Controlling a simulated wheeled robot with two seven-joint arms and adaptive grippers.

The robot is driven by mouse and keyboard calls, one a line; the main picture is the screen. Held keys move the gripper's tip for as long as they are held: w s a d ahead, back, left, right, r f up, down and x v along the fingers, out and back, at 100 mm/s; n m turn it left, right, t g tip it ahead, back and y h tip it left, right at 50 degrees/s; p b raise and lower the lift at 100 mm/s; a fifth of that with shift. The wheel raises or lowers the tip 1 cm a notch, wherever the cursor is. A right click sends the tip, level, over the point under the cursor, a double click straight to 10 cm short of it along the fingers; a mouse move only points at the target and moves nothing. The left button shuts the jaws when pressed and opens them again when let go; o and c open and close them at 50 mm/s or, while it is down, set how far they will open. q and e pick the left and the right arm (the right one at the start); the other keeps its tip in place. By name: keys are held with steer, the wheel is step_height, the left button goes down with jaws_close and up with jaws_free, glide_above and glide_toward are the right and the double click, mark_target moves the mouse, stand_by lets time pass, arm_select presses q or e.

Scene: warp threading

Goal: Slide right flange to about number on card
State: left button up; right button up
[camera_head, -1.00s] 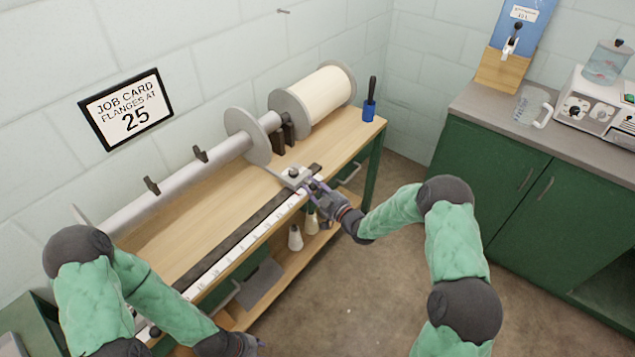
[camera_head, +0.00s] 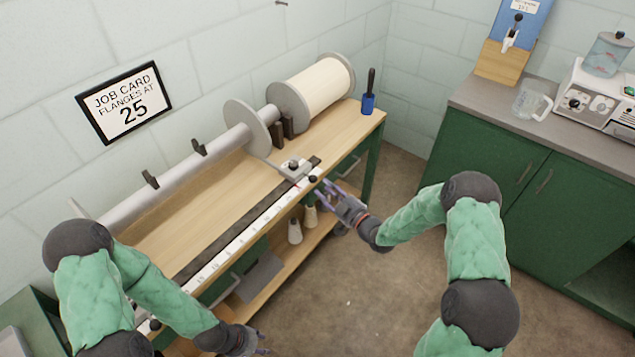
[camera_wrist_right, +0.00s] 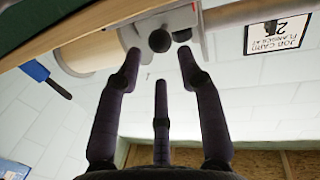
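The right flange (camera_head: 249,126) is a grey disc on the long roller (camera_head: 187,178) over the bench. An arm joins it to a metal slider block (camera_head: 292,169) near the right end of the white number scale (camera_head: 243,228). The framed job card (camera_head: 126,102) on the wall reads "FLANGES AT 25". My right gripper (camera_head: 325,194) is open and empty, in front of the block and apart from it. In the right wrist view its fingers (camera_wrist_right: 161,75) are spread below a dark round knob (camera_wrist_right: 159,41). My left gripper (camera_head: 262,340) is at the bottom edge, too small to read.
A spool of cream thread (camera_head: 322,88) lies behind the flange. A blue holder with a dark handle (camera_head: 369,99) stands at the bench's right end. Cones (camera_head: 295,231) stand on the lower shelf. A green cabinet (camera_head: 530,170) stands right, with open floor between.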

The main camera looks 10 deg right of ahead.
steer(key=v, duration=0.5)
stand_by(0.4)
steer(key=s+a+f+m+g+h, duration=0.25)
steer(key=s+f+g, duration=0.2)
steer(key=f, duration=0.35)
steer(key=s+a+f+m+g+h, duration=0.1)
steer(key=s+a+f+m+g, duration=0.3)
steer(key=s+f, duration=0.3)
steer(key=s+a+f+m+g, duration=0.1)
steer(key=s+a+f+g, duration=0.1)
steer(key=s, duration=0.7)
steer(key=s+a+f+m+g+p, duration=0.1)
steer(key=s+a+f+m+g, duration=0.1)
steer(key=s+g, duration=0.3)
steer(key=s+a+f, duration=0.1)
steer(key=s, duration=0.3)
steer(key=shift+f+h, duration=0.35)
steer(key=shift+a+m, duration=0.1)
steer(key=shift+m, duration=0.15)
